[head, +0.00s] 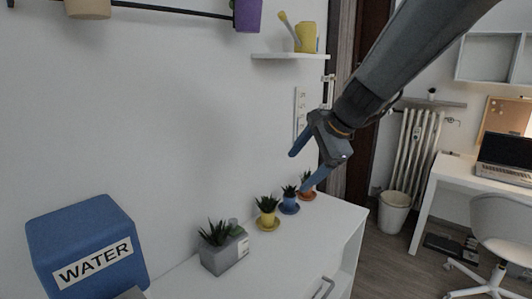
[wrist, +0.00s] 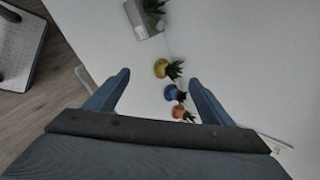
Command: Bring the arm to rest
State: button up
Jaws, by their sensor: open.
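My gripper (head: 299,172) is open and empty, with its two blue fingers apart. It is held in the air above the white shelf desk (head: 335,222), pointing down and to the left in the head view. In the wrist view my gripper (wrist: 157,92) shows its fingers spread, with several small potted plants seen between and beyond them. My arm reaches in from the upper right of the head view.
On the desk stand a grey planter (head: 224,250), a yellow pot (head: 268,214), a blue pot (head: 289,202) and an orange pot (head: 307,189). A blue WATER container (head: 85,240) is at left. A wall shelf (head: 290,56) holds a yellow watering can (head: 306,37).

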jog(key=s+d+f+n+g+h, duration=0.1)
jog(key=s+d+f+n, duration=0.2)
jog(key=s+f, duration=0.3)
jog(key=s+d+f+n+g+h, duration=0.1)
jog(key=s+d+f+n+h, duration=0.1)
jog(key=s+f+n, duration=0.4)
jog(key=s+d+f+n+g+h, duration=0.2)
jog(key=s+d+f+n, duration=0.3)
jog(key=s, duration=0.5)
jog(key=shift+s+f, duration=0.15)
jog(key=shift+f, duration=0.7)
